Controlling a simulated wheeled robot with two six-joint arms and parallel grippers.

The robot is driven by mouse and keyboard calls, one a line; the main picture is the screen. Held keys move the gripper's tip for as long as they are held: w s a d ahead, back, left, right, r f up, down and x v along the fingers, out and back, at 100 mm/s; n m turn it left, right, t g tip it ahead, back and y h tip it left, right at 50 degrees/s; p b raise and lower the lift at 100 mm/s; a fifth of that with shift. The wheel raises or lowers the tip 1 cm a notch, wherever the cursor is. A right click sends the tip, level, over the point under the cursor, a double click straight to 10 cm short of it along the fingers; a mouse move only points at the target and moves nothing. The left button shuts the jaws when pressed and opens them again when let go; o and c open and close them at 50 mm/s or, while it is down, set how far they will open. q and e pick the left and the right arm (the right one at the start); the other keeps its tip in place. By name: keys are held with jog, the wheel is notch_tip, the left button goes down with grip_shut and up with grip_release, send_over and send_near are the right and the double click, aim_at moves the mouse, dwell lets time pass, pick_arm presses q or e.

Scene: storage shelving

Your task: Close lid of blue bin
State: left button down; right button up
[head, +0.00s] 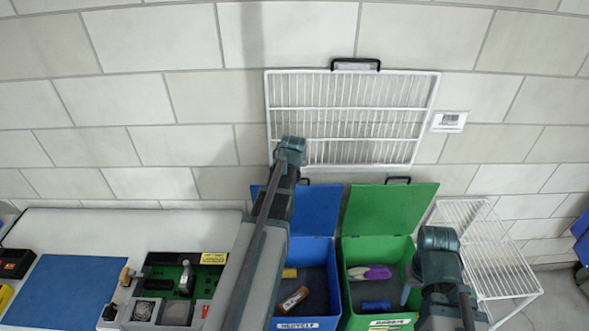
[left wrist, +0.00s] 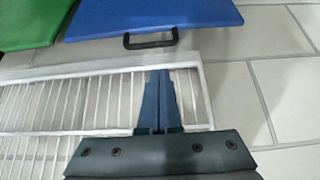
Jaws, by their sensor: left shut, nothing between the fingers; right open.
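The blue bin (head: 335,274) stands open, with its blue lid (head: 319,212) tilted up against the wall side. My left arm crosses in front of the bin and hides part of the lid and its handle. In the left wrist view, the blue lid (left wrist: 190,14) and its black handle (left wrist: 151,39) show at the top. My left gripper (left wrist: 161,78) is shut and empty, over the white wire rack and apart from the handle. My right gripper (head: 408,284) is open at the right side of the green bin; its fingers are only partly visible.
The green bin (head: 345,299), its lid (head: 388,209) also up, stands right of the blue bin. A white wire rack (head: 350,120) is behind the lids. A wire shelf (head: 487,240) stands at right. A worktop with a blue mat (head: 72,290) is at left.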

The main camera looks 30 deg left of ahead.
pick_arm(q)
jog(key=b+x, duration=0.6)
jog(key=x, duration=0.2)
jog(key=shift+w+a+f, duration=0.1)
jog(key=shift+f, duration=0.25)
jog(key=shift+r, duration=0.1)
